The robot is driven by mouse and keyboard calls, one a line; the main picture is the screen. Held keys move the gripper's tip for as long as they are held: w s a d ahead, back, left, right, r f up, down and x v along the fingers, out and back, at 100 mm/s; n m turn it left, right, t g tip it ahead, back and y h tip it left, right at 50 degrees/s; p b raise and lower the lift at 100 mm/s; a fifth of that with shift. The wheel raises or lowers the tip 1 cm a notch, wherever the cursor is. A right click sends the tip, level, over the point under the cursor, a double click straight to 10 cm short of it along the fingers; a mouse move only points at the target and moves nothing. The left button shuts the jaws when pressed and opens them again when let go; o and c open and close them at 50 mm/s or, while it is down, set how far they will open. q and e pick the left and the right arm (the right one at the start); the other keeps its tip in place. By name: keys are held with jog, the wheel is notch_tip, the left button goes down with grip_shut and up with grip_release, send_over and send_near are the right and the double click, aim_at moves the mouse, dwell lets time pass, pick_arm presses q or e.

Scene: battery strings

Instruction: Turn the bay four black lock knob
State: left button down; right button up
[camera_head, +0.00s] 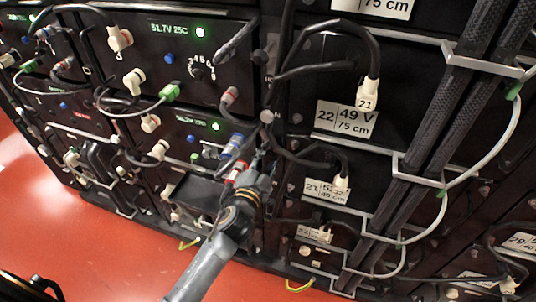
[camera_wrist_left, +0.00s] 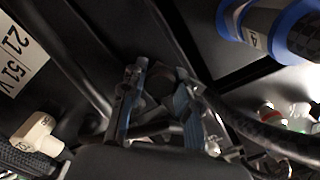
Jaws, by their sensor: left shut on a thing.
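My left gripper (camera_head: 262,160) reaches up from the bottom of the head view to the dark front of the rack, just right of a blue connector (camera_head: 234,143). In the left wrist view, the fingers of my left gripper (camera_wrist_left: 160,100) stand on both sides of a small dark knob (camera_wrist_left: 163,80) and are shut on it. I take it for the bay four black lock knob; its marking and turn angle cannot be read. The blue-ringed connector (camera_wrist_left: 262,24) beside it carries a 4. In the head view the gripper hides the knob.
Black cables hang near the gripper, and a thick cable (camera_wrist_left: 265,140) curves close to its right finger in the wrist view. A label plate (camera_head: 325,190) and a white plug (camera_head: 342,181) lie to the right.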

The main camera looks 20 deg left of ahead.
pick_arm(q)
jog(key=m, duration=0.5)
jog(key=shift+r+m+p, duration=0.1)
jog(key=shift+m+p, duration=0.2)
jog(key=shift+p, duration=0.05)
dwell(0.4)
jog(key=c, duration=1)
grip_release()
jog(key=s, duration=1.2)
jog(key=shift+a, duration=0.2)
